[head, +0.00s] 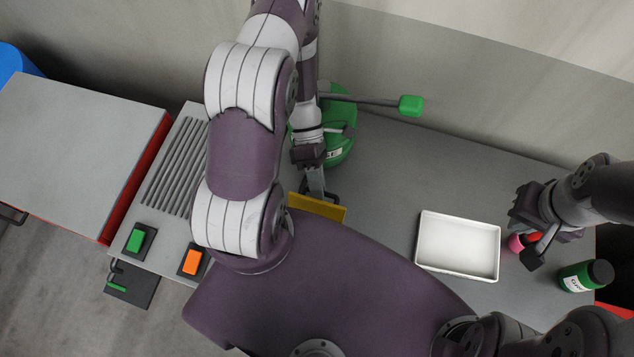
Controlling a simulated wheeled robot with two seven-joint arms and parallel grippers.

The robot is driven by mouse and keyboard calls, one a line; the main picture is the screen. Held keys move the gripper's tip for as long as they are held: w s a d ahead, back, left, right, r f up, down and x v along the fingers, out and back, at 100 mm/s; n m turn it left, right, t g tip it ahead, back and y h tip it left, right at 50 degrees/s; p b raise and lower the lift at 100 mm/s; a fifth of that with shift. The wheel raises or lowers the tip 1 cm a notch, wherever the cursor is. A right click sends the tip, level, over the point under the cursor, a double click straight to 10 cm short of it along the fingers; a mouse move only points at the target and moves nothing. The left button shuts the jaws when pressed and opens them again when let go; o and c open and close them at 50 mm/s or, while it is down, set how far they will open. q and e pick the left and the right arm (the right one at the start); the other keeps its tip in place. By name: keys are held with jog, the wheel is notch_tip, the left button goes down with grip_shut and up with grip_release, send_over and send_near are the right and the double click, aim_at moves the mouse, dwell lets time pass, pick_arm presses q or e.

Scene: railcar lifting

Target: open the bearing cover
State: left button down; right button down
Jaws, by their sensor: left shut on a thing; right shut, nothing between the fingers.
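A green rounded housing (342,150) with partly hidden white lettering stands at the back of the grey bench, mostly behind my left arm. A grey lever with a green knob (410,105) reaches right from it. In front is a yellow plate (318,207) with a dark handle (333,196) beside it. My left gripper (316,192) points down just behind the plate and is shut, apparently on the dark handle; the contact is small and partly hidden. Which part is the bearing cover I cannot tell for sure. My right gripper (538,250) is shut and empty, near a pink-red object (518,243).
A white tray (420,245) lies on the bench at right, with a green bottle with a black cap (577,277) beyond it. A green button (136,239), an orange button (192,262) and dark slats (175,165) are at left. A grey-topped red cabinet (80,150) stands further left. The bench middle is clear.

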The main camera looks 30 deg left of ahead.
pick_arm(q)
jog(key=shift+w, duration=0.2)
jog(key=c, duration=1.3)
grip_release()
jog(key=shift+o, duration=0.7)
jog(key=w+d+r+p, duration=0.1)
jog(key=d+r, duration=1)
jog(key=shift+d, duration=0.4)
